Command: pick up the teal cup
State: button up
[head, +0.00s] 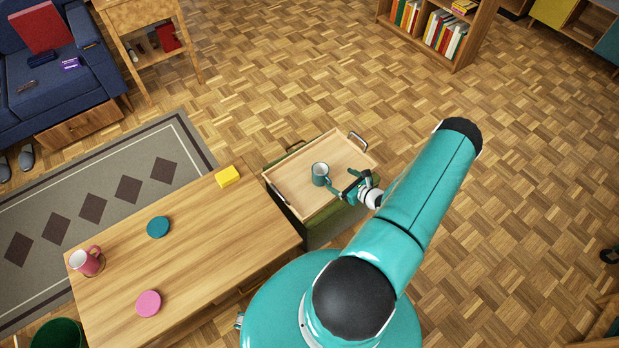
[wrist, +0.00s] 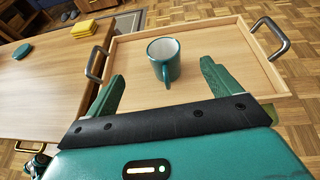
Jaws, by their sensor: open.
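The teal cup (head: 320,174) stands upright on a wooden tray (head: 290,176). In the wrist view the teal cup (wrist: 163,60) is pale inside, with its handle turned towards my gripper. My gripper (head: 343,192) is at the right of the cup in the head view, low over the tray. In the wrist view my gripper (wrist: 160,88) is open, its two teal fingers spread wide. The cup lies ahead, roughly midway between the finger lines. The fingers appear apart from the cup, and nothing is held.
The tray has raised rims and metal handles (wrist: 278,40) and rests on a green stand (head: 325,228). A wooden table (head: 200,245) beside it bears a yellow block (head: 227,177), a teal disc (head: 158,227), a pink disc (head: 148,303) and a pink mug (head: 86,262).

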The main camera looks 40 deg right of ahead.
jog(key=f, duration=0.1)
send_near(315, 167)
jog(key=shift+m, duration=0.4)
jog(key=shift+x, duration=2.85)
jog(key=c, duration=1.2)
